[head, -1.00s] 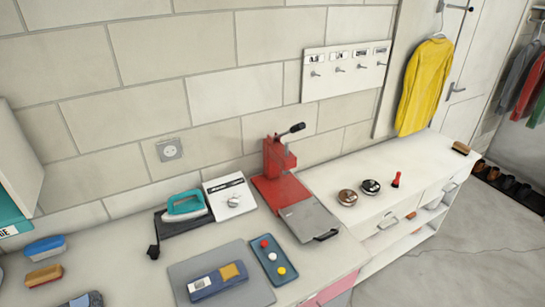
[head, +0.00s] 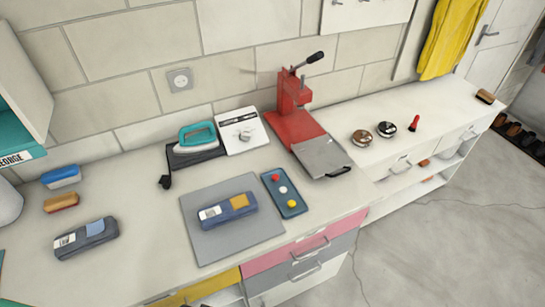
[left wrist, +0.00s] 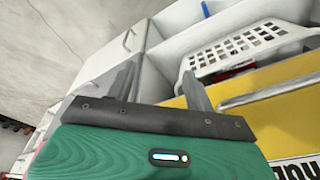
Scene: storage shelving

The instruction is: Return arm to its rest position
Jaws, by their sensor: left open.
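My left gripper (left wrist: 160,85) shows in the left wrist view, with its two grey fingers spread apart and nothing between them. It points toward white drawer fronts and is next to a yellow drawer front (left wrist: 280,110). Neither gripper shows in the head view, and my right gripper is in no view.
The white counter (head: 140,270) holds a grey mat (head: 215,245) with a folded blue item (head: 228,208), a button tray (head: 284,194), a red press (head: 292,112) and a teal iron (head: 195,137). A white basket (left wrist: 235,50) is near the left gripper. Floor (head: 450,240) is clear at right.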

